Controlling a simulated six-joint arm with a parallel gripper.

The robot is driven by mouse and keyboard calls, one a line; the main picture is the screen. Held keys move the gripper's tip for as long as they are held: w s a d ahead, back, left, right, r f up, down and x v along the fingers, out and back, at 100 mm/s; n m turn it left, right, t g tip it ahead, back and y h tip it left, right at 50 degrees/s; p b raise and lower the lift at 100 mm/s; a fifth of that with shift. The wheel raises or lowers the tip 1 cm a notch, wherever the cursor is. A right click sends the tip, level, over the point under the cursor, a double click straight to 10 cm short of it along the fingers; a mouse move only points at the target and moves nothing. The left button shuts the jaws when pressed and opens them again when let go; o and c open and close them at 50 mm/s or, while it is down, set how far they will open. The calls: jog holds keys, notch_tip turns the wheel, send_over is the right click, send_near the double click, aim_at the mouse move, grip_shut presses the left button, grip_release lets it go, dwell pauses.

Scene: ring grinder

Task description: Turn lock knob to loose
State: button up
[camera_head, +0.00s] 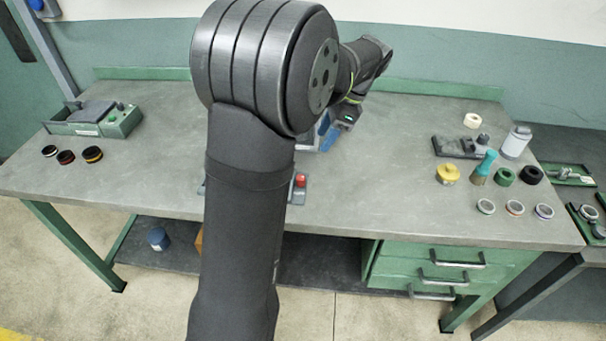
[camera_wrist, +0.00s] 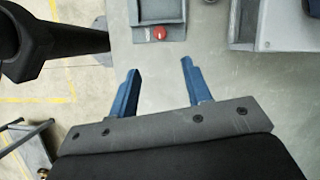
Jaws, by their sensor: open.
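My gripper (camera_wrist: 160,66) is open and empty, with its two blue fingers apart over bare bench top. In the head view, part of the blue gripper (camera_head: 325,130) shows behind my arm. A red knob (camera_wrist: 158,33) on a small grey unit (camera_wrist: 158,12) lies ahead of the fingertips in the wrist view, apart from them. The red knob (camera_head: 300,180) also shows beside my arm in the head view. I cannot tell whether it is the lock knob. A larger grey housing (camera_wrist: 275,45) is at the upper right of the wrist view. My arm hides the bench's middle in the head view.
The grey bench (camera_head: 380,190) has a green-grey machine (camera_head: 95,118) and several rings at left. A yellow part (camera_head: 447,173), a teal-handled brush (camera_head: 484,167), a white container (camera_head: 515,141) and more rings stand at right. Bare bench lies between my arm and these right-hand items.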

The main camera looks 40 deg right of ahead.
jog(key=x, duration=1.4)
jog(key=shift+a+f, duration=0.1)
jog(key=shift+f, duration=0.25)
grip_shut()
jog(key=shift+n, duration=0.3)
jog(key=shift+w+n+g+y, duration=0.15)
jog(key=shift+n+g, duration=0.4)
jog(key=shift+n, duration=0.75)
jog(key=shift+n+g+y, duration=0.15)
jog(key=shift+n+g, duration=0.4)
jog(key=shift+n, duration=0.75)
grip_release()
